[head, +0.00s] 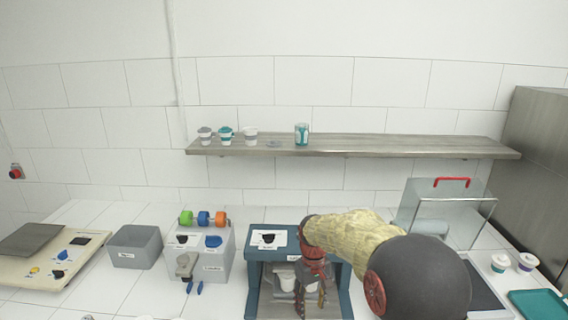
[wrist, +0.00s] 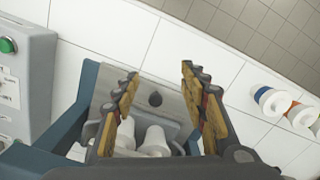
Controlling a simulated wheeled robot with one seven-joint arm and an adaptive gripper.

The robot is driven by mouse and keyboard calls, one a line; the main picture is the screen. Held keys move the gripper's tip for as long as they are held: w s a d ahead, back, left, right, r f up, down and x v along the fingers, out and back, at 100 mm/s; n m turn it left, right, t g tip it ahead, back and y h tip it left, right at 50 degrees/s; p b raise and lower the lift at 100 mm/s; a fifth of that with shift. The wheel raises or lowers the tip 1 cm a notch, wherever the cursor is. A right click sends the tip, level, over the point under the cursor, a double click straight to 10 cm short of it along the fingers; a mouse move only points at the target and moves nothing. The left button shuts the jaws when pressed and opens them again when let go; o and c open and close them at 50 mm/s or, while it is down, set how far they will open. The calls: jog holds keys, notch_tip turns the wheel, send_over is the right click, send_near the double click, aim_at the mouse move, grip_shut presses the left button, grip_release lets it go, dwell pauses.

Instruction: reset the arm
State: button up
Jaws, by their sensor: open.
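My arm, in a yellow sleeve with a dark rounded joint, reaches from the right in the head view. My gripper (head: 311,298) points down in front of the blue cup filler (head: 253,275). In the wrist view my gripper (wrist: 160,74) has its two fingers spread with nothing between the tips. White cups (wrist: 153,141) stand in the filler's bay, seen low between the fingers; they also show in the head view (head: 287,278), partly hidden by my gripper. I cannot tell whether the fingers touch the filler or the cups.
A grey dispenser box (head: 218,266) with coloured rolls stands left of the filler, beside a grey bin (head: 135,247) and a beige control panel (head: 60,276). A shelf (head: 400,147) holds several cups. A clear case (head: 449,214) and a teal tray (head: 539,304) are right.

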jog(key=s+d+r+m+t+b, duration=0.1)
jog(key=s+r, duration=0.4)
jog(key=s, duration=0.5)
jog(key=s+d+r+m+t+b, duration=0.1)
jog(key=s+d+r, duration=0.4)
jog(key=s, duration=0.6)
jog(key=s+d+r+m+t+b, duration=0.1)
jog(key=s+d+r+t, duration=0.3)
jog(key=s, duration=0.7)
jog(key=shift+d+r+m, duration=0.4)
jog(key=shift+r+m, duration=0.3)
jog(key=shift+m, duration=0.2)
